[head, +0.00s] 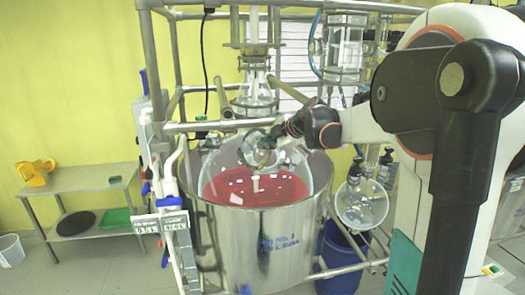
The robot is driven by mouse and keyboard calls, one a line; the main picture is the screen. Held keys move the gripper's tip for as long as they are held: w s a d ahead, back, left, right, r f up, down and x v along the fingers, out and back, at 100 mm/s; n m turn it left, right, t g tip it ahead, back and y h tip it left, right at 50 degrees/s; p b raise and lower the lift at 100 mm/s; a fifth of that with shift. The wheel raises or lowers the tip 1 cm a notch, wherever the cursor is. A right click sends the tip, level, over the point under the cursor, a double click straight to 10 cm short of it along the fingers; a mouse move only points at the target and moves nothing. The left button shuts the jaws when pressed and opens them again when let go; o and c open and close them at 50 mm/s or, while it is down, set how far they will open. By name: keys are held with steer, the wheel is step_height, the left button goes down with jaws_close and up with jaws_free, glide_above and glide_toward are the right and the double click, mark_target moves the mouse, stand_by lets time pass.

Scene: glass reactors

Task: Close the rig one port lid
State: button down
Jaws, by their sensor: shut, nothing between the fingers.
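The rig one reactor is a large steel vessel (262,240) with a clear glass body (217,165) holding red liquid (255,188). A round glass port piece with a greenish rim (257,149) shows at the top of the glass, in front of the central neck. I cannot tell clearly whether it is the lid or the port opening, or how far it is tilted. My dark gripper (283,131) is shut and empty, just right of this piece and close to it. I cannot tell whether they touch. My wrist hides part of the glass top.
Metal frame tubes (215,126) surround the vessel and cross near my gripper. A round glass flask (361,203) hangs at the right, above a blue drum (342,258). A steel side table (90,180) with a yellow object (35,172) stands at the left. Floor between table and rig looks clear.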

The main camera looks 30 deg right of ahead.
steer(key=shift+w+d+f+n+y+b, duration=0.2)
steer(key=shift+w+d+f+y+b, duration=0.6)
steer(key=shift+d, duration=1.35)
steer(key=shift+w+d+f+n+y+b, duration=0.3)
steer(key=shift+d+f+b, duration=0.9)
steer(key=shift+d, duration=0.9)
steer(key=shift+w+d+f+n+y+b, duration=0.1)
steer(key=shift+w+d+f+y+b, duration=0.65)
steer(key=shift+d, duration=1.4)
steer(key=shift+s+f+h, duration=0.15)
steer(key=shift+f+h, duration=0.2)
